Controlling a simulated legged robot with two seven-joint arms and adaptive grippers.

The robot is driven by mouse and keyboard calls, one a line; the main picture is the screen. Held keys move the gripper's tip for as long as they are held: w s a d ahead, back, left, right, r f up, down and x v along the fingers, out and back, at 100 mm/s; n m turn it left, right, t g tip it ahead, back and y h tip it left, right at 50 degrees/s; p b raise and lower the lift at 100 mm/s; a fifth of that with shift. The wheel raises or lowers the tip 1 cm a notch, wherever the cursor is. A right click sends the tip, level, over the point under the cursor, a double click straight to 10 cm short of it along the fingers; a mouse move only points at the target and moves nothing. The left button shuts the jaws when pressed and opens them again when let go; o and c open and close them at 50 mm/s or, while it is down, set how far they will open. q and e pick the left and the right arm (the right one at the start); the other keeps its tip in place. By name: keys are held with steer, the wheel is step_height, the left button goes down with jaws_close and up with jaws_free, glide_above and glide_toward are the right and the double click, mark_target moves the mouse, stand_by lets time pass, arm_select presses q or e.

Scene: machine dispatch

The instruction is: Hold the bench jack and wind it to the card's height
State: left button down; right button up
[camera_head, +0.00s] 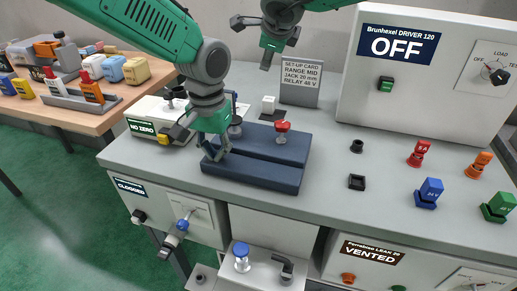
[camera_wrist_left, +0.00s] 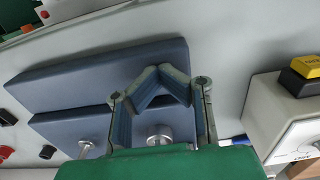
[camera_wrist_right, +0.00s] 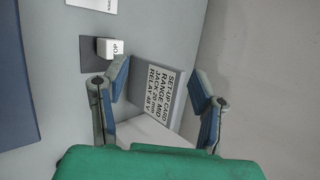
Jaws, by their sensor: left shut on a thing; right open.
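What looks like the bench jack is a dark blue two-slab block (camera_head: 255,177) on the grey bench, with a red-topped knob (camera_head: 283,127) and a grey post (camera_head: 236,130). My left gripper (camera_head: 214,152) is at its left end, fingers bent inward and tips together. In the left wrist view they frame a round metal top (camera_wrist_left: 160,135); the exact contact is hidden. My right gripper (camera_wrist_right: 160,95) is open and empty, above the set-up card (camera_head: 300,80). The card reads range mid, jack 20 mm, relay 48 V, and also shows in the right wrist view (camera_wrist_right: 160,92).
A white "NO ZERO" box (camera_head: 160,120) stands close left of the block. A small white cube (camera_head: 268,104) stands behind it. A driver cabinet reading OFF (camera_head: 420,80) is at the back right. Several coloured plugs, such as a blue one (camera_head: 429,192), stand at the right.

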mark_target(282, 122)
steer(key=s+f+m+g, duration=0.2)
steer(key=s+g, duration=0.1)
steer(key=s, duration=0.2)
steer(key=s+d+f+m+g, duration=0.1)
steer(key=s+f+m+g, duration=0.1)
steer(key=s, duration=0.3)
steer(key=s+d+f+m+g+h, duration=0.1)
steer(key=s+f+m+g, duration=0.1)
steer(key=s+m+g, duration=0.1)
steer(key=shift+s+d+f+m+g, duration=0.1)
steer(key=shift+s+m+g, duration=0.4)
steer(key=shift+s, duration=0.9)
steer(key=shift+f, duration=2.45)
steer(key=c, duration=1.2)
